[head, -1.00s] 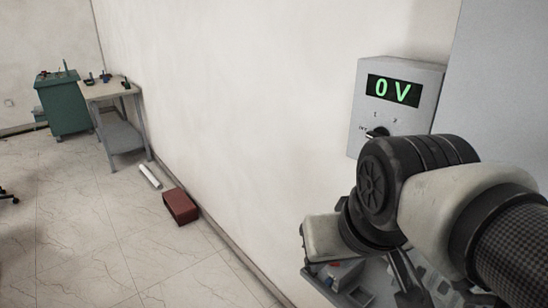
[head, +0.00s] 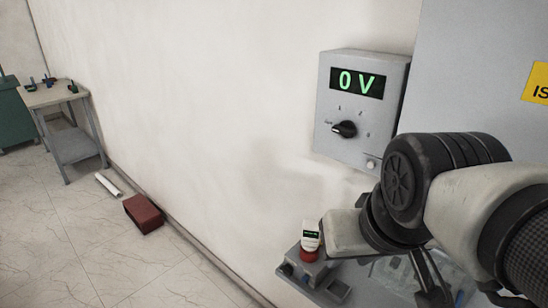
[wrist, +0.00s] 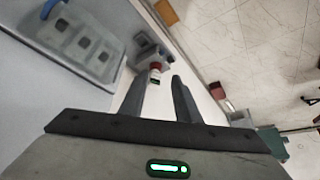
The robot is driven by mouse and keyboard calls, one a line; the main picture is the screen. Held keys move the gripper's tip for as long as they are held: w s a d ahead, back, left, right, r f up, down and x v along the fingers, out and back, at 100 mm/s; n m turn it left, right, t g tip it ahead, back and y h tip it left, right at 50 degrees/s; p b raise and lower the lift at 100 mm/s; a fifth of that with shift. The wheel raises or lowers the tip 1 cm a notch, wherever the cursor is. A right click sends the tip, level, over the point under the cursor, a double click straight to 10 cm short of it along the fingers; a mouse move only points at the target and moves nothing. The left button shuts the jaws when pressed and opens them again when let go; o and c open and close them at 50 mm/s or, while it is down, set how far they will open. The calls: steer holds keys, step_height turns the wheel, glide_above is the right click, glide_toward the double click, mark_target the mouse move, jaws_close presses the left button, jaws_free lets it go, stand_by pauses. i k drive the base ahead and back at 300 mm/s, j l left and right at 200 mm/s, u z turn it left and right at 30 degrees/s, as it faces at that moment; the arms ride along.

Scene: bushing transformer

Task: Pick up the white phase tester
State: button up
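The white phase tester (head: 311,236), a small white body with a dark label and a red lower part, stands on a grey ledge or box at the lower centre of the head view. In the wrist view a small red and white thing, which looks like the same tester (wrist: 155,72), shows just beyond the fingertips, nearer the left finger. My gripper (wrist: 158,84) is open there, with nothing visible held between its two dark fingers. In the head view my arm covers part of the area right of the tester. I cannot tell the exact gap between fingertips and tester.
A grey voltage box (head: 362,105) reading 0 V hangs on the wall above. A grey tray with clear covers (wrist: 80,45) lies at the left of the wrist view. On the floor are a red box (head: 144,213) and a white tube (head: 108,185). A workbench (head: 62,98) stands far left.

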mark_target(311, 234)
steer(key=i+j+z, duration=0.2)
steer(key=j+z, duration=0.2)
steer(key=i+j+z, duration=0.2)
steer(key=j+z, duration=0.55)
steer(key=i+j+z, duration=0.1)
steer(key=j+z, duration=0.25)
steer(key=j, duration=0.25)
